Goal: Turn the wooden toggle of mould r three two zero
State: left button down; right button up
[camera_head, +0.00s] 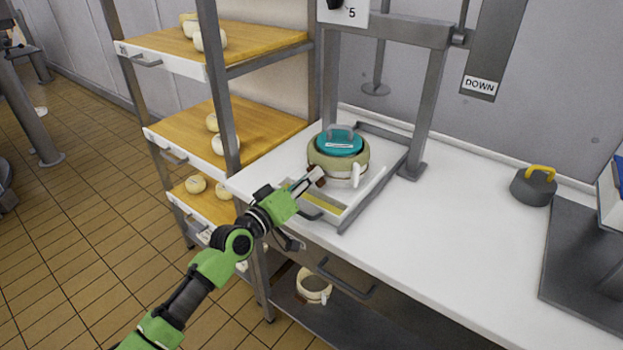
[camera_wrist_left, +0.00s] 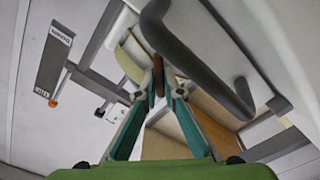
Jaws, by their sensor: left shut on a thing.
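The mould (camera_head: 325,160) is a round olive-and-cream ring under the press frame, with a teal lid (camera_head: 340,143) and a grey handle on top. No number is legible on it. My left gripper (camera_head: 312,181) reaches its near left side from below left. Its fingertips are closed on the small brown wooden toggle (camera_head: 319,174) at the mould's edge. In the left wrist view the brown toggle (camera_wrist_left: 158,75) is pinched between the two tips, with the mould's pale wall (camera_wrist_left: 130,65) just beside it. The tips hide part of the toggle. My right gripper is out of view.
The mould stands in a shallow tray (camera_head: 374,190) on the white counter (camera_head: 455,230). Press posts (camera_head: 425,120) rise close behind. A shelf rack (camera_head: 215,110) with cheeses stands left. A grey weight with a yellow handle (camera_head: 534,187) is far right. The counter's middle is clear.

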pick_arm(q)
jog(key=n, duration=0.4)
jog(key=shift+f+n, duration=0.1)
jog(key=shift+n, duration=0.2)
jog(key=shift+f+n+p, duration=0.1)
jog(key=shift+n+p, duration=0.3)
jog(key=shift+n, duration=1.8)
jog(key=c, duration=2.2)
grip_release()
jog(key=shift+o, duration=0.2)
jog(key=shift+a, duration=0.1)
jog(key=v, duration=1.2)
